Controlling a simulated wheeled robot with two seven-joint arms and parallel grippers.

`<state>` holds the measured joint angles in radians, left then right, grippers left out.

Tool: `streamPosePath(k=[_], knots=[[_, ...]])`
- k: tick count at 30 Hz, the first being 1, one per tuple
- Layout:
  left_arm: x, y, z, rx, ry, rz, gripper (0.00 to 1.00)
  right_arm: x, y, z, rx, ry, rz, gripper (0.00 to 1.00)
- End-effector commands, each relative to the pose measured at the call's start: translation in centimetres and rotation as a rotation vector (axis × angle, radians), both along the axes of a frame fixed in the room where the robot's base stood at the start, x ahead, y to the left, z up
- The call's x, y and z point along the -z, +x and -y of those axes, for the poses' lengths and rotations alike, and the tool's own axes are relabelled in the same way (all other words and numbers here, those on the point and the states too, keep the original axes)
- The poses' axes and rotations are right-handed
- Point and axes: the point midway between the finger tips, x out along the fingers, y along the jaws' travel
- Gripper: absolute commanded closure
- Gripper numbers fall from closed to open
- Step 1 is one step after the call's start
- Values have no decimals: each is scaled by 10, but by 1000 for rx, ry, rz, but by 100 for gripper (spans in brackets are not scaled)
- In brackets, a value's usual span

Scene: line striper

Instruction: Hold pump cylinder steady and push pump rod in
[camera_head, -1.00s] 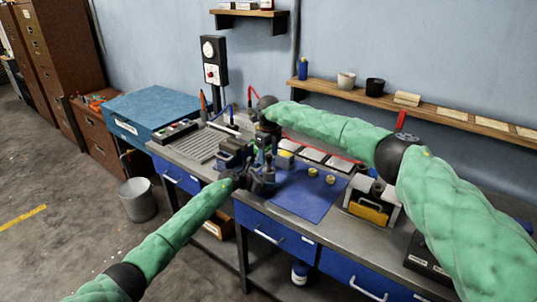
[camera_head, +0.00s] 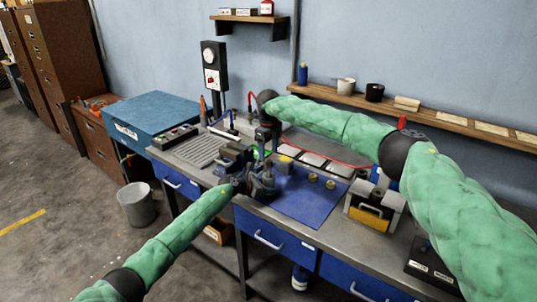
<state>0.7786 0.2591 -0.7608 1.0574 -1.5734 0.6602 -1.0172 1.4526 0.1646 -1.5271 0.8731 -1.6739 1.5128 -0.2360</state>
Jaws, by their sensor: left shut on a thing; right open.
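My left gripper (camera_head: 262,184) is at the front edge of the workbench, beside the left edge of the blue mat. It is shut on a dark upright part that looks like the pump cylinder; the jaws and dark metal parts overlap there, so its outline is unclear. My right gripper (camera_head: 266,130) reaches in from the right and points down just above and behind the left one. It is open. The pump rod cannot be picked out clearly between the two grippers.
A blue mat (camera_head: 312,200) with small brass pieces (camera_head: 330,184) lies right of my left gripper. A vise (camera_head: 230,157) and a ribbed tray (camera_head: 198,150) stand to the left. A red cable (camera_head: 335,158) runs behind.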

Motion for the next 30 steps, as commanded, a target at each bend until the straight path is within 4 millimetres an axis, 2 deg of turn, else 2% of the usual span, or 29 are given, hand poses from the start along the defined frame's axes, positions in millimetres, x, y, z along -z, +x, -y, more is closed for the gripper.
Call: streamPosePath(k=[15,30], knots=[[0,-1,1,1,-1,-1,100,-28,0,0,0,1,1,35],[0,-1,1,2,0,-1,100,-29,0,0,1,0,0,35]])
